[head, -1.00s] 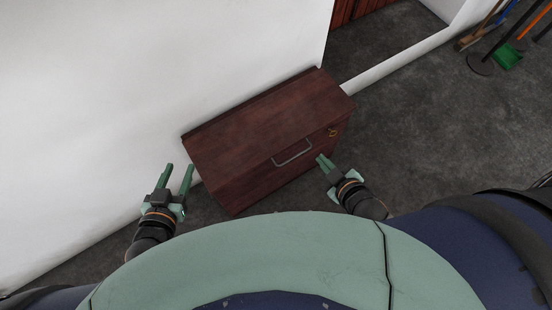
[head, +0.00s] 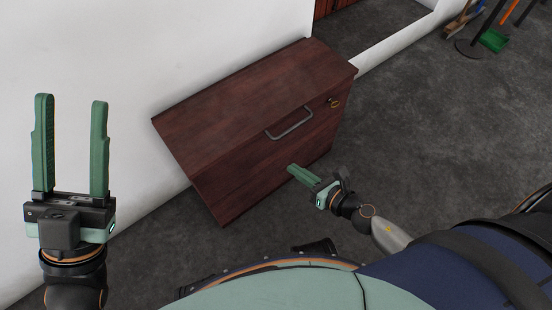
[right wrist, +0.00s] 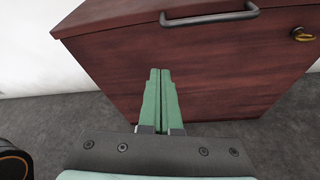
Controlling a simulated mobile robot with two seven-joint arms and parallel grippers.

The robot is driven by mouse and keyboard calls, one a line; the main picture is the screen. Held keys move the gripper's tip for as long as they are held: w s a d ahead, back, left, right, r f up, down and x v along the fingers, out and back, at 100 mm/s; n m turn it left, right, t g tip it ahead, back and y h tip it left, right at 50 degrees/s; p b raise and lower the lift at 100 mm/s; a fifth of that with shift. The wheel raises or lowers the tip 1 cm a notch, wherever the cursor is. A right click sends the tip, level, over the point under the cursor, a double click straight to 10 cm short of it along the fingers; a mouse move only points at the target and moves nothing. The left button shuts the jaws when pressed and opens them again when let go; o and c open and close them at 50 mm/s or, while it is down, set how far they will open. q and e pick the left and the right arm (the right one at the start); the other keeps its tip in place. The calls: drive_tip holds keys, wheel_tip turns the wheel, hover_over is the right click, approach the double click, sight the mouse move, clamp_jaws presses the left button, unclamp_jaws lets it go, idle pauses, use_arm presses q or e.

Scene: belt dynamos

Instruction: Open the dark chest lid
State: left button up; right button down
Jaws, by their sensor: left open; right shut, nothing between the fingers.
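The dark red-brown wooden chest (head: 240,165) stands on the floor against the white wall. Its lid (head: 235,95) is closed. A grey bar handle (head: 290,124) is on the upper front, and it also shows at the top of the right wrist view (right wrist: 210,17). A brass lock or key (head: 334,102) is on the front, right of the handle. My right gripper (head: 292,170) is shut and empty, in front of the chest and below the handle, apart from it. My left gripper (head: 71,98) is open and empty, raised left of the chest, before the wall.
The white wall (head: 120,60) runs behind the chest, with a doorway or opening at the back. Brooms and a green dustpan (head: 493,40) stand at the far right. The dark grey floor (head: 440,120) right of the chest is clear.

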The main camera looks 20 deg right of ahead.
drive_tip(key=x, duration=0.9)
drive_tip(key=shift+w+a+f+b, duration=0.15)
drive_tip(key=shift+w+b, duration=0.15)
drive_tip(key=shift+w, duration=0.05)
drive_tip(key=r+p, duration=0.3)
drive_tip(key=shift+w+d, duration=0.2)
drive_tip(key=shift+d, duration=0.05)
drive_tip(key=shift+d+r+p, duration=0.15)
drive_tip(key=shift+r+p, duration=0.3)
use_arm(q)
wheel_tip(320, 180, up, 3)
drive_tip(key=shift+s+a+r+m, duration=0.1)
drive_tip(key=shift+a+r+m, duration=0.1)
drive_tip(key=shift+m, duration=0.2)
drive_tip(key=shift+f, duration=0.1)
